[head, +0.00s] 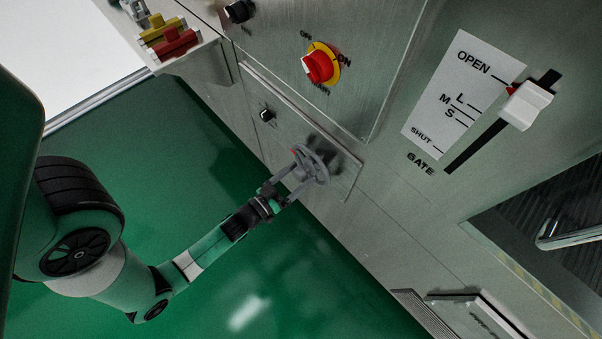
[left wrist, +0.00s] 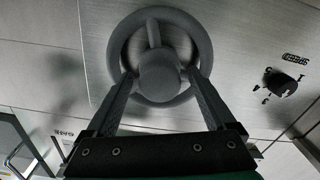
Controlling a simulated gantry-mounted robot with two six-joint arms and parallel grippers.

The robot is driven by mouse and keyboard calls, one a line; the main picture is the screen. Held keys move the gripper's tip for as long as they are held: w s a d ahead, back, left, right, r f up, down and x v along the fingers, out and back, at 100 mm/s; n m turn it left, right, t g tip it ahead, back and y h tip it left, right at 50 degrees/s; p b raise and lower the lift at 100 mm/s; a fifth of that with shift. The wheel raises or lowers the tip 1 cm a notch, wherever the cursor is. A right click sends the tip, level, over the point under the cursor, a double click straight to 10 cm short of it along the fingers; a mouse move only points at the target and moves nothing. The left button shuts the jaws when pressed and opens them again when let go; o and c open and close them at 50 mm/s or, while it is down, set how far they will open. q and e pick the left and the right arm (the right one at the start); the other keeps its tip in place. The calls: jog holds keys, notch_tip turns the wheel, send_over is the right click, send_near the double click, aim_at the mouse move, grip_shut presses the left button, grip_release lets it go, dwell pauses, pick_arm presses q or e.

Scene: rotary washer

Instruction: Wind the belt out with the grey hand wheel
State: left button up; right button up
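The grey hand wheel (head: 311,163) is mounted on the steel machine front, right of centre in the head view. It has a round rim, a hub and a spoke. My left gripper (head: 300,176) is at the wheel, with its fingers spread. In the left wrist view the wheel (left wrist: 160,73) fills the top middle, and the fingers of my left gripper (left wrist: 161,76) reach up on either side of its hub, across the lower rim. I cannot tell whether the fingers touch it. No belt can be made out. My right gripper is out of view.
A red and yellow rotary switch (head: 319,64) and a small black knob (head: 267,115) sit on the panel near the wheel. A white gate slider (head: 525,105) stands near OPEN at the right. Green floor (head: 190,140) lies left of the machine.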

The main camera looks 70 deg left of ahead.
pick_arm(q)
grip_shut()
dwell(0.6)
